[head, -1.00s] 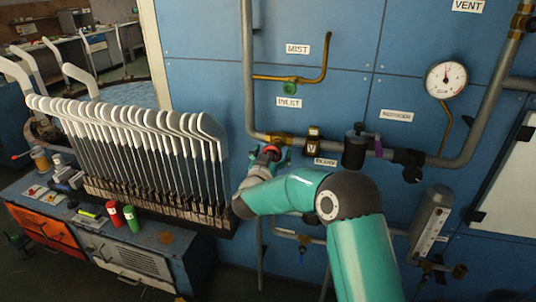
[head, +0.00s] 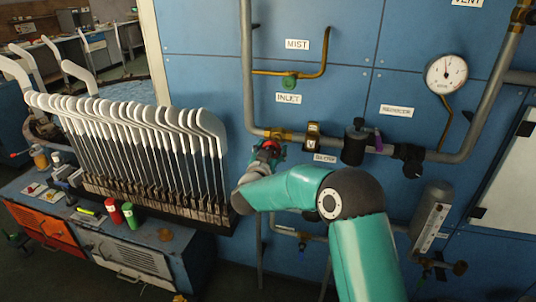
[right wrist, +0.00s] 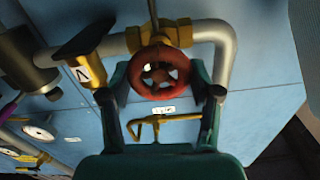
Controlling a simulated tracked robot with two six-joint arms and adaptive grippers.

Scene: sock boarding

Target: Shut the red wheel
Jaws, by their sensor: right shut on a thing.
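The red wheel (right wrist: 160,72) is a small spoked handwheel on a brass valve (right wrist: 180,36) in the grey pipe, seen face-on in the right wrist view. In the head view the red wheel (head: 270,146) shows just below the pipe, partly covered by my gripper. My right gripper (right wrist: 163,88) has one finger on each side of the wheel and is shut on it. In the head view the right gripper (head: 264,157) is small, at the end of my teal arm. My left gripper is in neither current view.
A green handwheel (head: 290,81) sits on the brass branch above, near the INLET label (head: 289,98). A black fitting (head: 355,146) and a gauge (head: 446,75) are to the right. A rack of several sock boards (head: 140,150) stands left of my gripper.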

